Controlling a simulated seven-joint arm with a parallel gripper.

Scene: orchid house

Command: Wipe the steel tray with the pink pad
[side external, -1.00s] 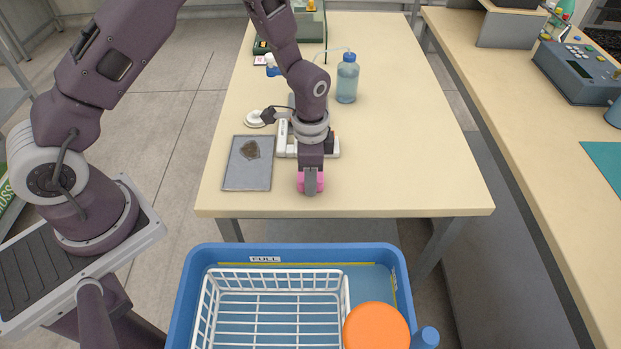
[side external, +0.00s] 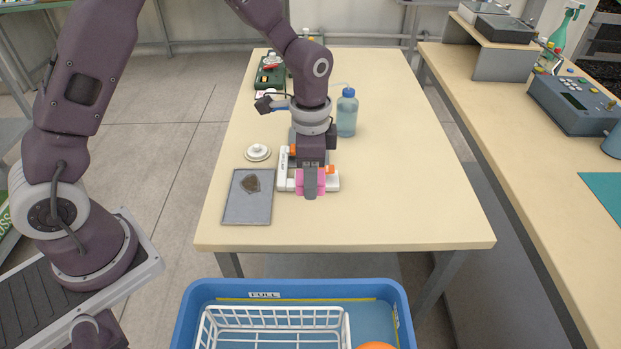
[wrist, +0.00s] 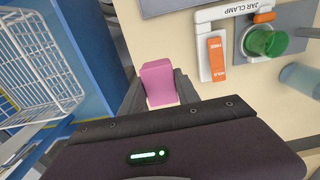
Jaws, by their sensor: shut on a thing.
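The pink pad (side external: 301,184) is held in my gripper (side external: 311,190), whose jaws are shut on it; the pad also shows between the fingers in the wrist view (wrist: 158,80). The grey steel tray (side external: 240,212) lies on the table, left of my gripper in the side view. A dark brown patch (side external: 250,184) marks its upper middle. The pad is apart from the tray, over or in front of the white jar clamp; its exact height I cannot tell.
The white jar clamp (wrist: 205,62) with orange levers and a green round part (wrist: 268,42) is close to my gripper. A white lid-like disc (side external: 257,152) and a blue bottle (side external: 346,113) stand behind. A blue crate (side external: 200,295) with a white rack is in front. The table's right half is clear.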

